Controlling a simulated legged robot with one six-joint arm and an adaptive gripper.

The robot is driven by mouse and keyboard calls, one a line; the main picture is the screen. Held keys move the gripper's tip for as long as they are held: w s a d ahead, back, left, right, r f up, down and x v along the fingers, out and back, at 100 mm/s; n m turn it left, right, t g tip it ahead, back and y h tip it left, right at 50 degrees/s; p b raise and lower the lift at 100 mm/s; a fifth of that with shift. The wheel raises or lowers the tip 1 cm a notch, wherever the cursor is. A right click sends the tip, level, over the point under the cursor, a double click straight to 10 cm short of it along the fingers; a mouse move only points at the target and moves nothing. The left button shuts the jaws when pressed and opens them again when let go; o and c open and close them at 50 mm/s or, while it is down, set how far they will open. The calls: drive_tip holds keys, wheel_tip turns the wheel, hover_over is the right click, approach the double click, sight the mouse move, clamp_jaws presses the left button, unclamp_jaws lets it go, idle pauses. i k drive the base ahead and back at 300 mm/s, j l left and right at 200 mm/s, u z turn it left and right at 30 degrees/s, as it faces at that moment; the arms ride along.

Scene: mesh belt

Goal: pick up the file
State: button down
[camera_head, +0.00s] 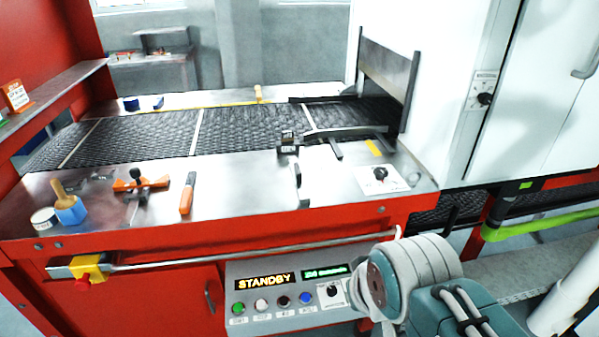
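No tool on the steel bench top can be surely told as the file. An orange-handled tool (187,196) with a short grey end lies near the front edge, left of centre. A slim dark tool (298,186) lies to its right, also near the front edge. Another dark tool (336,149) lies further back beside the mesh belt. My arm's grey and teal links show at the lower right, in front of the bench. My gripper's fingers do not show.
The mesh belt (150,137) runs behind the bench top (240,180). At the left are a blue pot with a brush (70,211), a white tin (44,220) and an orange-and-black tool (138,181). A rail (240,256) and a control panel (285,291) front the bench.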

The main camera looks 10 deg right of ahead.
sight(185, 201)
drive_tip(key=i+j, duration=0.25)
drive_tip(key=j, duration=0.15)
drive_tip(key=i+j, duration=0.3)
drive_tip(key=j, duration=0.15)
drive_tip(key=i+j, duration=0.25)
drive_tip(key=j, duration=0.15)
drive_tip(key=i+j, duration=0.25)
drive_tip(key=j, duration=0.2)
drive_tip(key=i+l+z, duration=0.05)
